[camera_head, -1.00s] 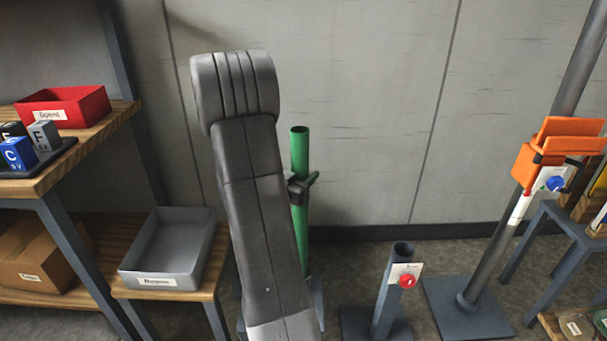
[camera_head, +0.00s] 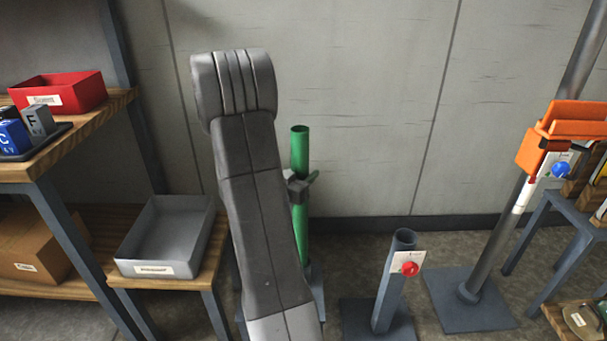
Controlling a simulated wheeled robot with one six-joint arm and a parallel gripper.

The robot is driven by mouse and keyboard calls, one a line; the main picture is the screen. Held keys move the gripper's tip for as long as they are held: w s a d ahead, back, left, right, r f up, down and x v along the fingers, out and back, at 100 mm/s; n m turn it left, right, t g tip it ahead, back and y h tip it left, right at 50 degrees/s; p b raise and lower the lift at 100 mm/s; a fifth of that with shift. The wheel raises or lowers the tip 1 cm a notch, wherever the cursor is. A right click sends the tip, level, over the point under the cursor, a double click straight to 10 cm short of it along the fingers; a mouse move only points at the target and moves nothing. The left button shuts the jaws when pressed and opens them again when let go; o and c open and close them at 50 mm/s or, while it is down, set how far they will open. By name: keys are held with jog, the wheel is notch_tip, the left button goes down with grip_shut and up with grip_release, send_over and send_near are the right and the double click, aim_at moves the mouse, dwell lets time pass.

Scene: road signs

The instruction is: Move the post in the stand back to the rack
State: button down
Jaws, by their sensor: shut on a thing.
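A green post (camera_head: 300,150) stands upright just behind my arm. My gripper (camera_head: 303,186) is shut around its middle. The post's lower part is partly hidden by my arm, and its foot meets a blue-grey frame (camera_head: 318,290), mostly hidden, that may be the rack; I cannot tell if the post rests in it. A short blue-grey stand (camera_head: 391,290) with an open tube top, a white tag and a red knob (camera_head: 410,269) stands to the right. No post shows in it.
A tall grey pole with an orange clamp (camera_head: 560,135) stands on a square base (camera_head: 470,312) at the right. A grey tray (camera_head: 165,240) sits on a low wooden shelf at left, below a red bin (camera_head: 60,92). The wall is behind.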

jog(key=shift+f, duration=0.15)
jog(key=c, duration=0.7)
grip_release()
jog(key=shift+s, duration=0.15)
jog(key=p+v, duration=0.1)
jog(key=v, duration=1.2)
jog(key=shift+s+a, duration=0.2)
